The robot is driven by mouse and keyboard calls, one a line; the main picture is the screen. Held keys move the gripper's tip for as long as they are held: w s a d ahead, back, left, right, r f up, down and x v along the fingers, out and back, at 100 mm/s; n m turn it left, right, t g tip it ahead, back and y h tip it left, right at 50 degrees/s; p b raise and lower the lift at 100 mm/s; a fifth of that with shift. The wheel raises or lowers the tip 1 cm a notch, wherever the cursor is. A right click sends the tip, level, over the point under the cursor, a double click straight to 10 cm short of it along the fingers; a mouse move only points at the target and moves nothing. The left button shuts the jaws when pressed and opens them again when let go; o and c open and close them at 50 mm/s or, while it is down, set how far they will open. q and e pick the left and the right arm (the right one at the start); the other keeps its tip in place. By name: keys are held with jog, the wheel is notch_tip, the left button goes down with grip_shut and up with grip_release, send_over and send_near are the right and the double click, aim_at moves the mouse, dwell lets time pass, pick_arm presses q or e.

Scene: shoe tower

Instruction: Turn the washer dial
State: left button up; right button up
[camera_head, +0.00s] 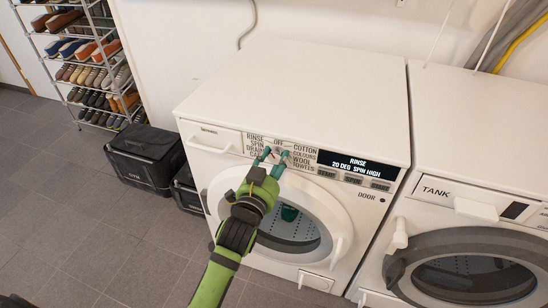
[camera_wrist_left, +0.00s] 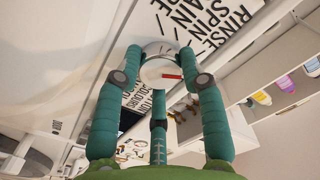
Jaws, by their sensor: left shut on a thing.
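The washer (camera_head: 300,85) is white and stands in the middle of the head view, with its control panel on the front. The washer dial (camera_wrist_left: 158,74) is round and silver-white with a red mark, seen close up in the left wrist view. My left gripper (camera_head: 274,156) has its green fingers closed around the dial; its fingers also show on both sides of the dial in the wrist view (camera_wrist_left: 160,80). The display (camera_head: 357,165) reads "RINSE 20 DEG SPIN HIGH". My right gripper is not in view.
A second white machine labelled TANK (camera_head: 480,130) stands close on the right. A shoe rack (camera_head: 90,60) and a dark crate (camera_head: 143,158) stand to the left. The washer's round door (camera_head: 335,215) lies below the panel, behind my left arm. Tiled floor is free at lower left.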

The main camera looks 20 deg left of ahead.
pick_arm(q)
jog(key=shift+r, duration=0.1)
dwell(0.3)
jog(key=o, duration=1.1)
jog(key=shift+o, duration=0.2)
jog(key=shift+s, duration=0.15)
jog(key=s, duration=1.1)
jog(key=shift+s+a, duration=0.15)
jog(key=shift+s, duration=0.2)
